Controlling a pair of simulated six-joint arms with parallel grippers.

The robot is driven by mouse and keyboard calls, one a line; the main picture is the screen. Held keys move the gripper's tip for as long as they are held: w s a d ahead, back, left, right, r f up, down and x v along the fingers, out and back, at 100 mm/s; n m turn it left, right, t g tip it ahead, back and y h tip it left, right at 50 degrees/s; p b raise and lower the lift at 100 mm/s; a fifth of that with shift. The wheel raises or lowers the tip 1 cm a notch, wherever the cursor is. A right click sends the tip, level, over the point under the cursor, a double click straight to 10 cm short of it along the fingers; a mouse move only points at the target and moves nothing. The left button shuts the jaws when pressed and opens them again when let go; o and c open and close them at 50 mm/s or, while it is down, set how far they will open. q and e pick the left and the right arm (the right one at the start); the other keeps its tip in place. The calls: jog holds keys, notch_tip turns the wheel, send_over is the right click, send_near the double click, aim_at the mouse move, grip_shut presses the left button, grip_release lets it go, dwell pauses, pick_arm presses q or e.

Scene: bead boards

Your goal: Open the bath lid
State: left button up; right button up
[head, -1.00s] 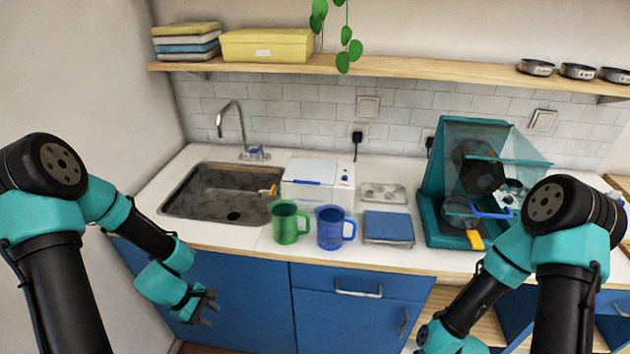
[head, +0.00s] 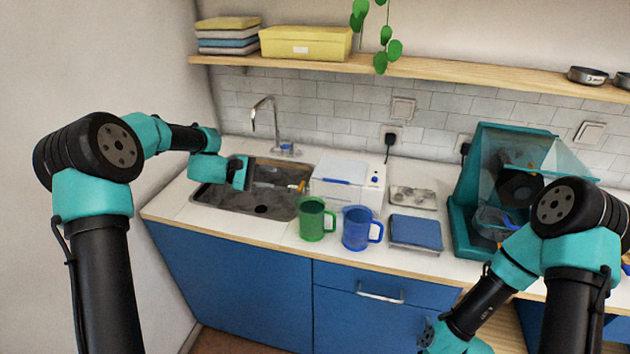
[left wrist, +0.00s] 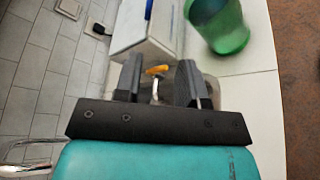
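The bath is a white box (head: 352,194) on the counter, right of the sink. Its white lid (head: 341,169) lies shut on top, with a blue handle (head: 336,181) at the front edge. My left gripper (head: 243,172) is above the sink, left of the bath and apart from it. In the left wrist view its two fingers (left wrist: 160,84) are spread and empty, with the bath (left wrist: 150,38) beyond them. An orange-tipped handle (left wrist: 157,70) shows between the fingers, farther off. My right gripper (head: 427,334) is low at the counter's front, and its fingers are unclear.
A green mug (head: 312,221) and a blue mug (head: 357,228) stand in front of the bath. A blue-topped flat device (head: 415,232) is to their right. The sink (head: 222,198) and its tap (head: 276,125) are to the left. A shelf (head: 450,80) runs above.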

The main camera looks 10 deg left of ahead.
aim_at(326, 180)
pick_arm(q)
jog(key=shift+w+d+r+m, duration=0.5)
jog(key=shift+d+r, duration=0.1)
jog(key=shift+r, duration=0.1)
jog(key=shift+d, duration=0.1)
jog(key=x, duration=1.7)
jog(key=shift+s+d+r, duration=0.2)
jog(key=shift+s, duration=0.05)
grip_shut()
